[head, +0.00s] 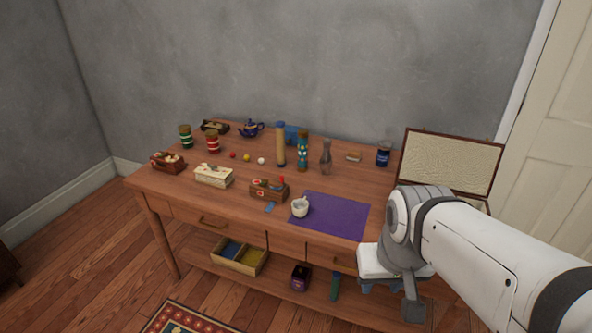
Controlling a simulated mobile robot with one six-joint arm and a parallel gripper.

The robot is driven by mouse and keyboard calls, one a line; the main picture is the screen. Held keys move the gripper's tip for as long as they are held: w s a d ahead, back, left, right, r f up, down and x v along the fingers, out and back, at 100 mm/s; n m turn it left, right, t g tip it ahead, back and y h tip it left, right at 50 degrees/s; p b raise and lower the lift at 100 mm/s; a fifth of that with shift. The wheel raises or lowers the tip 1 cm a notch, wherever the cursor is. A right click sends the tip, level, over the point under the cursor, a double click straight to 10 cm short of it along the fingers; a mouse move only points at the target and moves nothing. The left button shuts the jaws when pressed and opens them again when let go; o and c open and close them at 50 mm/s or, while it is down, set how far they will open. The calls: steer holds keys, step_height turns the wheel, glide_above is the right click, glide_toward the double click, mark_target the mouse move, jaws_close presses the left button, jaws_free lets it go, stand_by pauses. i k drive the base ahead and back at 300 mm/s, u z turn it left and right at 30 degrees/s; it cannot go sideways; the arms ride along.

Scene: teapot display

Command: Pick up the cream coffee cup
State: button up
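The cream coffee cup (300,208) stands upright at the left edge of a purple mat (343,214), near the front of the wooden table. It looks off-white and small. My arm reaches in from the lower right. My gripper (380,288) points down in front of the table's right part, to the right of the cup and apart from it. The arm's end partly hides the fingers, so their opening is unclear.
A wooden box with a red item (268,190) stands close left of the cup. A glass bottle (326,157), a patterned vase (302,151) and a tan cylinder (280,146) stand behind. An open case (451,160) is at the right. Most of the mat is clear.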

mark_target(300, 206)
steer(key=i, duration=0.95)
